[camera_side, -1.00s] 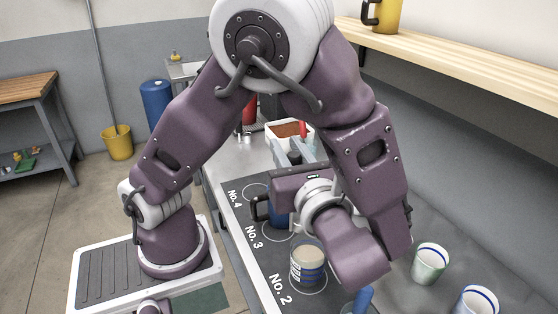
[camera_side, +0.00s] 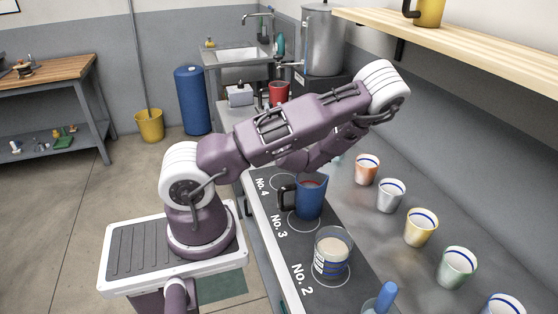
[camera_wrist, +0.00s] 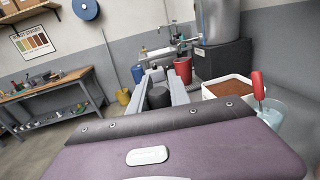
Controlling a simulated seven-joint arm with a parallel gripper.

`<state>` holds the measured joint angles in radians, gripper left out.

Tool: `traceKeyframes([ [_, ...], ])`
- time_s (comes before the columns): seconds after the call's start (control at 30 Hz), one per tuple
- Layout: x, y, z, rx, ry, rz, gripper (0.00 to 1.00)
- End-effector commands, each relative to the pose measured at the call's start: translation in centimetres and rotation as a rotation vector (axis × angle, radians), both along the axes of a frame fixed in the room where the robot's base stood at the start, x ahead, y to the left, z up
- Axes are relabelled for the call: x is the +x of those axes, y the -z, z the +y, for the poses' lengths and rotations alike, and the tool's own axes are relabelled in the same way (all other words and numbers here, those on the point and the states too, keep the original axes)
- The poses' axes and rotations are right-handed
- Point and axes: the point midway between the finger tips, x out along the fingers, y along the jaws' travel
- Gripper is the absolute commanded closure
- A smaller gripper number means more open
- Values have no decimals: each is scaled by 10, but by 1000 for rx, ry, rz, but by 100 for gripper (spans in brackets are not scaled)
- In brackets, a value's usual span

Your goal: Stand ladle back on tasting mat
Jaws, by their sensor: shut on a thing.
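My gripper (camera_wrist: 162,90) shows in the wrist view with its two grey fingers closed around a dark, rounded thing (camera_wrist: 158,97). Only its end shows, so I cannot tell its full shape or whether it is the ladle. In the side view my gripper is hidden behind my arm. The black tasting mat (camera_side: 262,205) lies on the counter with circles marked No. 2, No. 3 and No. 4. A blue jug (camera_side: 311,199) with a black handle stands upright by No. 3. A clear jug with pale contents (camera_side: 332,254) stands at No. 2. The circle by No. 4 is partly covered by my arm.
Several cups, orange (camera_side: 367,170), grey (camera_side: 390,195), yellow (camera_side: 420,228) and green (camera_side: 457,267), line the counter's right. A blue handle (camera_side: 386,298) stands in a glass in front. A tray of brown grounds (camera_wrist: 230,88) and a red-handled tool (camera_wrist: 258,86) are right of my fingers.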

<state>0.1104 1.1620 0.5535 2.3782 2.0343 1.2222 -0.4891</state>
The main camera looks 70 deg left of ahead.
Motion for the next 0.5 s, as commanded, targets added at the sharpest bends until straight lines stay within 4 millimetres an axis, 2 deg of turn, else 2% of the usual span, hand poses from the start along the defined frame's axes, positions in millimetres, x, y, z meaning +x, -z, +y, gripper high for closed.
traceKeyframes([
  [0.03, 1, 11, 0, 1, 3, 5, 100],
  [0.3, 2, 60, -1, 2, 4, 0, 100],
  [0.5, 1, 68, -1, 2, 2, -3, 100],
])
